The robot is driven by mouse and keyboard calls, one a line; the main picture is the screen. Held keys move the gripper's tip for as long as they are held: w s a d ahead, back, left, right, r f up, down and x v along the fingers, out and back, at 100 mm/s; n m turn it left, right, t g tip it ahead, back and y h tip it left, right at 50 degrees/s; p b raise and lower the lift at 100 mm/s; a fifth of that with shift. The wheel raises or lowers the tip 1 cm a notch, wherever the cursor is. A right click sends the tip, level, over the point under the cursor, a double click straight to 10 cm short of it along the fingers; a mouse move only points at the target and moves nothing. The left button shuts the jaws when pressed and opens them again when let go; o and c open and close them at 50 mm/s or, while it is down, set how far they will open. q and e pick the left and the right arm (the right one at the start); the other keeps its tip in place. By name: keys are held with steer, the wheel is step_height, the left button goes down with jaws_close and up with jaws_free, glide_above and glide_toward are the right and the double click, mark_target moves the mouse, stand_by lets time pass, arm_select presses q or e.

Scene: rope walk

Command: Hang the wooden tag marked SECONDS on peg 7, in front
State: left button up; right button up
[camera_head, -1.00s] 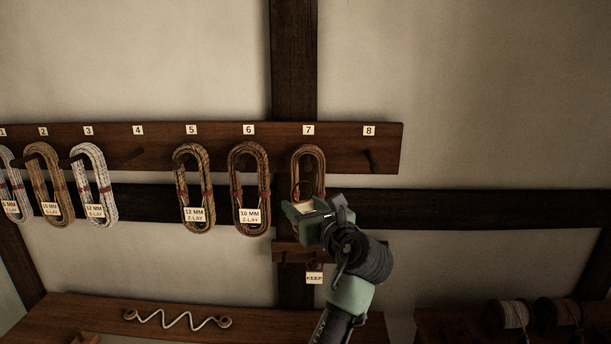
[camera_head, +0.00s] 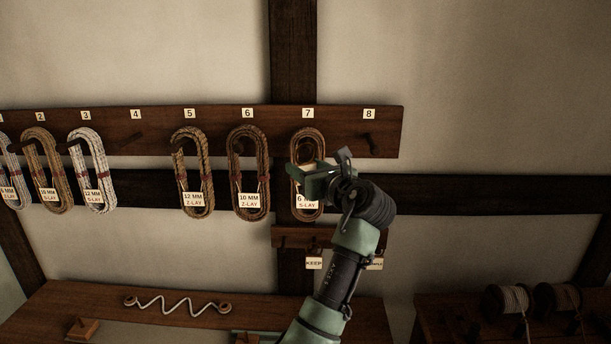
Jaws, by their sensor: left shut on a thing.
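Peg 7 carries a brown rope coil (camera_head: 321,147) under the number plate 7 (camera_head: 308,113); its paper label (camera_head: 303,203) is partly hidden by my arm. My left gripper (camera_head: 306,170) is in front of the coil, below the peg. It is shut on a small pale wooden piece (camera_head: 301,167), probably the tag, with no readable lettering. The peg's tip is hard to make out against the coil. Whether the piece touches the peg or coil I cannot tell. My right gripper is not in view.
Coils hang on the neighbouring pegs, such as the one on peg 6 (camera_head: 248,150). Peg 4 (camera_head: 133,140) and peg 8 (camera_head: 371,142) are bare. A small rack (camera_head: 290,238) below holds a KEEP tag (camera_head: 314,263) and another tag (camera_head: 376,264). A bench (camera_head: 70,300) lies below.

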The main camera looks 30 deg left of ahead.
arm_select(q)
steer(key=shift+w+a+f+b, duration=0.1)
steer(key=shift+w+a+b, duration=0.3)
steer(key=shift+w, duration=0.15)
steer(key=shift+w+a+f+b, duration=0.1)
steer(key=shift+w+a+b, duration=0.25)
steer(key=shift+w, duration=0.2)
steer(key=w, duration=0.1)
steer(key=w+a, duration=0.1)
steer(key=w+p, duration=0.1)
steer(key=shift+a+f, duration=0.35)
steer(key=shift+a, duration=0.05)
steer(key=o, duration=1.4)
